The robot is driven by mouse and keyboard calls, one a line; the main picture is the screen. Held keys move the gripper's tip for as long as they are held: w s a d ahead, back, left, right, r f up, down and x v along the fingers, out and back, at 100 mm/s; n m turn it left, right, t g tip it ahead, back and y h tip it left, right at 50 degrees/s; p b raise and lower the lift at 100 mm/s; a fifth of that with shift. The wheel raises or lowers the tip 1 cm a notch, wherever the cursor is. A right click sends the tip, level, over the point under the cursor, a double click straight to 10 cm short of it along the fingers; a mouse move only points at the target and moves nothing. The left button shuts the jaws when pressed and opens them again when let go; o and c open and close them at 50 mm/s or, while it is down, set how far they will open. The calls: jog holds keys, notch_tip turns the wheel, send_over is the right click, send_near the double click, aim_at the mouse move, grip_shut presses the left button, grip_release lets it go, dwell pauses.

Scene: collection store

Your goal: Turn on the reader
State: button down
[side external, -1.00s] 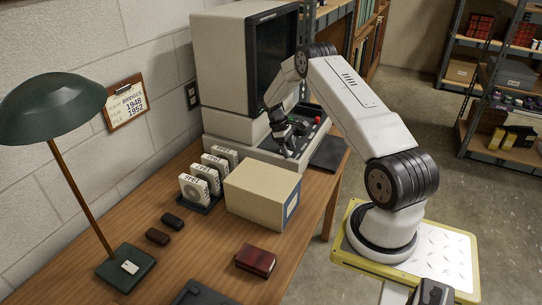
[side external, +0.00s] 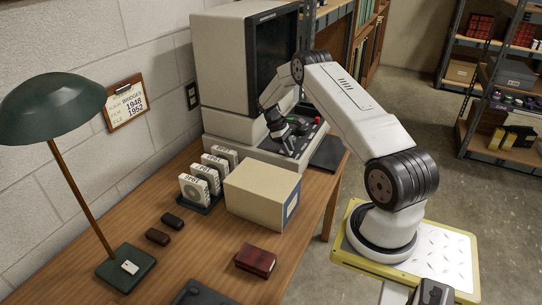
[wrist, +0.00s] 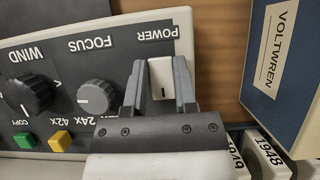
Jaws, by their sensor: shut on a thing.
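The reader (side external: 222,60) is a large beige machine with a dark screen, standing at the back of the desk. Its control panel (wrist: 110,55) fills the left of the wrist view, with labels upside down. Under the label POWER sits a pale switch (wrist: 161,72) with a short dark mark. My gripper (wrist: 159,88) has one finger on each side of this switch and is shut on it. In the side view my gripper (side external: 288,146) is low over the reader's front panel; the switch is hidden there. The screen is dark.
A cardboard box (side external: 258,192) stands just in front of the reader; its blue VOLTWREN label (wrist: 285,60) is close on the right in the wrist view. White film boxes (side external: 200,186) stand beside it. WIND and FOCUS knobs (wrist: 97,95) and coloured buttons (wrist: 60,140) neighbour the switch.

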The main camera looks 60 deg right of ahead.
jog(key=shift+c, duration=2)
grip_release()
jog(key=shift+r, duration=0.15)
jog(key=shift+r, duration=0.4)
notch_tip(320, 180, up, 2)
jog(key=shift+a+r, duration=0.1)
jog(key=shift+r, duration=0.15)
jog(key=s+a+r, duration=0.8)
jog(key=s+r, duration=0.1)
jog(key=s, duration=0.1)
jog(key=shift+s+a+r, duration=0.25)
jog(key=shift+s+a, duration=0.1)
jog(key=shift+s, duration=0.05)
